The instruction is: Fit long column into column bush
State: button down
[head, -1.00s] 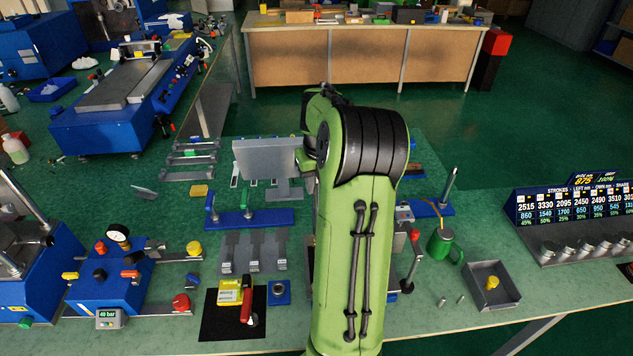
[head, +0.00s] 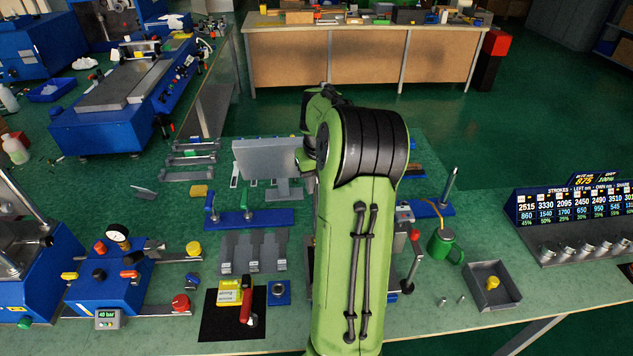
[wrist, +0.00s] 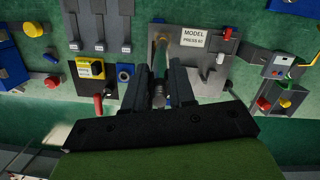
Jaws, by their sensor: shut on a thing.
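In the wrist view, my gripper (wrist: 162,82) has its two dark fingers shut on a slim metal rod, the long column (wrist: 161,58). The column points away from the wrist over a grey plate marked "MODEL PRESS" (wrist: 194,39). I cannot tell whether its far end touches the plate. In the head view my green arm hides the gripper, the column and most of the plate.
A blue block with a round hole (head: 279,292) and a red-handled tool (head: 246,300) lie left of my arm. An upright post (head: 449,184) rises behind the mug.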

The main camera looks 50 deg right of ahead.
jog(key=shift+f+b, duration=1.3)
jog(key=shift+f, duration=0.15)
jog(key=c, duration=0.9)
grip_release()
jog(key=shift+o, duration=0.2)
notch_tip(320, 180, up, 16)
jog(key=p, duration=0.3)
send_over(317, 191)
jog(key=s, duration=0.1)
jog(key=shift+a+f, duration=0.15)
jog(key=shift+f, duration=0.05)
jog(key=shift+a, duration=0.1)
